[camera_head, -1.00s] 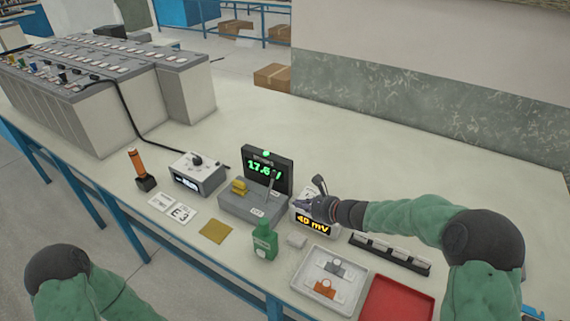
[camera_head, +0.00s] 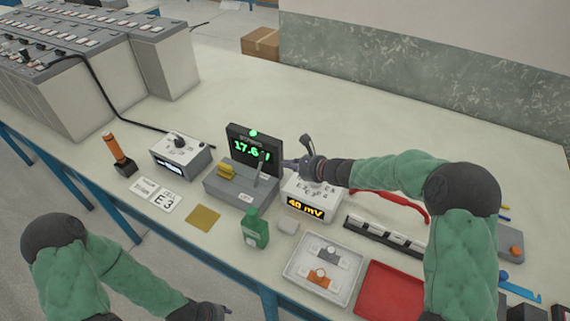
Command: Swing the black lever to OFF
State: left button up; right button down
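A grey switch box (camera_head: 225,190) stands mid-table below a black display reading about 17.6 in green. Its dark lever (camera_head: 259,170) stands up, leaning slightly right, in front of the display. A white OFF label (camera_head: 245,196) is on the box's front part. My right gripper (camera_head: 296,152) is open and empty, just right of the lever and display. One finger points left toward the lever, the other up; a small gap appears between finger and lever, though contact is hard to judge. My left gripper (camera_head: 218,310) is at the bottom edge, partly cut off.
A meter reading 40 mV (camera_head: 305,207) sits below my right gripper. A green bottle (camera_head: 255,230) stands in front of the switch box. A white tray (camera_head: 292,268) and red tray (camera_head: 390,291) lie at front right. The table's back middle is clear.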

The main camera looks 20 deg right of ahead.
aim_at(272, 161)
jog(key=b+x, duration=0.1)
jog(key=x, duration=0.7)
jog(key=shift+w+a+f+b, duration=0.1)
jog(key=shift+f+b, duration=0.05)
jog(key=shift+b, duration=0.2)
